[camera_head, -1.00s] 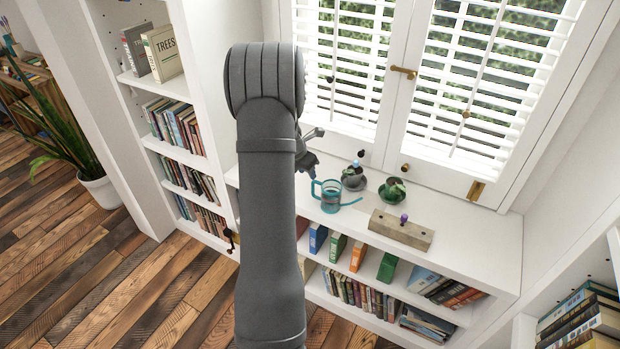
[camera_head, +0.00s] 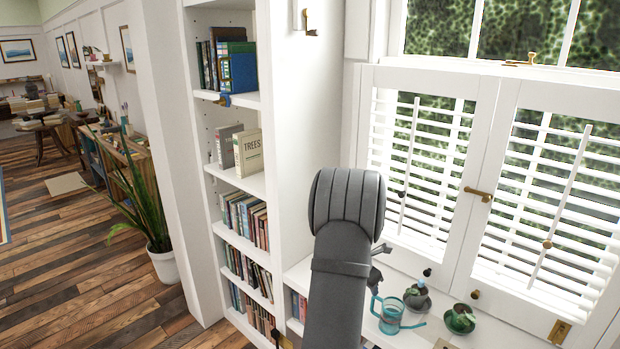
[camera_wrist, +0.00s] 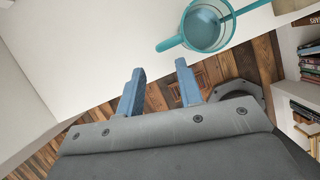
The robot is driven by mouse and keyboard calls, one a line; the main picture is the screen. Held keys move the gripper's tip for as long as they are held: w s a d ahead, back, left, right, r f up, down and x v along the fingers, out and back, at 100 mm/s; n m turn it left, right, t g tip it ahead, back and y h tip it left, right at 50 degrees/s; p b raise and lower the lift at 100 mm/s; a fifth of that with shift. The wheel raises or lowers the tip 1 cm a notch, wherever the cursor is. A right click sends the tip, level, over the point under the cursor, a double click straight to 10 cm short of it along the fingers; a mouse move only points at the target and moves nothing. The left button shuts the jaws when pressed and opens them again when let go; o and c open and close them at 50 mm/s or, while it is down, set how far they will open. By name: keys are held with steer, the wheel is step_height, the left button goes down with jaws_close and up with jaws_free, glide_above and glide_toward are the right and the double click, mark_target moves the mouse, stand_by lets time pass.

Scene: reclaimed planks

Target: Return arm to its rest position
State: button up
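My gripper (camera_wrist: 160,67) is open in the wrist view, its two blue fingers apart with nothing between them. A teal watering can (camera_wrist: 208,28) is just beyond the fingertips, its handle near them but apart. In the head view my arm stands in front of the window, and only a small dark part of my gripper (camera_head: 377,262) shows at its right side; the fingers are hidden there. The watering can (camera_head: 390,315) stands upright on the white ledge (camera_head: 408,262), right of my arm.
Two small plants in dark pots, a grey one (camera_head: 417,297) and a green one (camera_head: 460,319), stand right of the can. A white bookcase (camera_head: 250,183) rises left of my arm. Shuttered windows (camera_head: 425,160) stand behind the ledge. The wooden floor (camera_head: 85,270) at left is open.

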steer(key=x, duration=0.8)
steer(key=shift+d+f, duration=0.15)
steer(key=shift+f, duration=0.2)
steer(key=shift+r, duration=0.8)
steer(key=shift+f, duration=0.25)
steer(key=v, duration=1)
steer(key=shift+a, duration=0.25)
steer(key=shift+s+r, duration=0.1)
steer(key=shift+r, duration=0.1)
